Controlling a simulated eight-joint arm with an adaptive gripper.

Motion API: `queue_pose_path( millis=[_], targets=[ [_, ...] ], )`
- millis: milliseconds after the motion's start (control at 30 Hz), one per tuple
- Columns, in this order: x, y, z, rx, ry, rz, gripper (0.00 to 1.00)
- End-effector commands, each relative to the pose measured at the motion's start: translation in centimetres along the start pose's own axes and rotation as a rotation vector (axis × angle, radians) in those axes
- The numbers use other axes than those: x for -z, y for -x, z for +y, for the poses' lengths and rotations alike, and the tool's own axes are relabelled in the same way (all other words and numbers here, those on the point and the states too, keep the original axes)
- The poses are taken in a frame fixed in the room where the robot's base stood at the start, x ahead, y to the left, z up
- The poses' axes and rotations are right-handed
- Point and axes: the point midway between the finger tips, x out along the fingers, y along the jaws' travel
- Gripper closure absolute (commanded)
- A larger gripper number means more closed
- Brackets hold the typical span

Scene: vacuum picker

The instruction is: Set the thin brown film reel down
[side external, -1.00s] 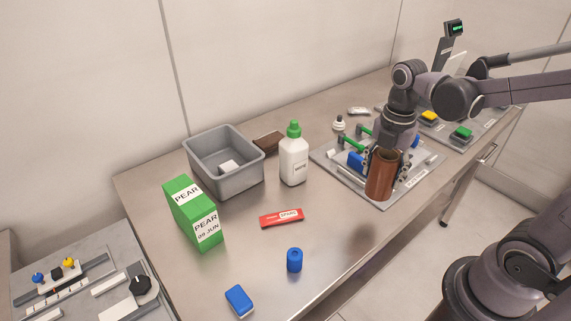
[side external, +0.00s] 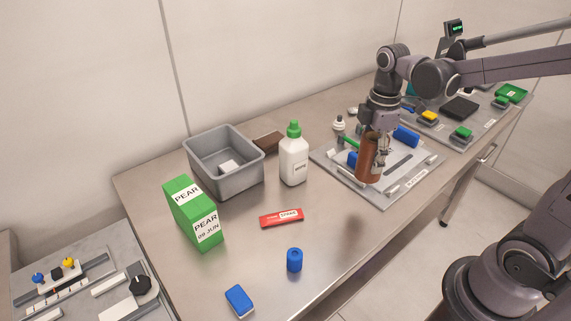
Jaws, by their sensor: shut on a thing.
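The brown film reel (side external: 368,160) shows as a brown cylinder, slightly tilted, over the grey labelled plate (side external: 385,205) at the right of the table. My gripper (side external: 380,152) is shut on it from above and behind, and the reel hides part of the fingers. The reel's lower end appears above the plate, but I cannot tell how large the gap is.
Blue (side external: 406,136) and green (side external: 351,143) parts lie on the plate by the reel. A white bottle with green cap (side external: 293,160), grey bin (side external: 226,185) and green pear carton (side external: 193,215) stand left.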

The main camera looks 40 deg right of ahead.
Motion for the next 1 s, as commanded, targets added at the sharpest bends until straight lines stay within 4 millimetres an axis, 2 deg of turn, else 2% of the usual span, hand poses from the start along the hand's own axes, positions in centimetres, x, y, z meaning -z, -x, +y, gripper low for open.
queue_pose_path(
  millis=[300, 600, 800, 1000],
  targets=[
    [4.1, -1.7, 2.3, 0.0, -0.446, 0.0, 0.79],
    [7.7, -3.6, 3.7, 0.0, -0.84, 0.0, 0.79],
    [9.1, -4.4, 4.1, 0.0, -0.99, 0.0, 0.79],
    [9.4, -4.6, 4.2, 0.0, -1.032, 0.0, 0.79]
  ],
)
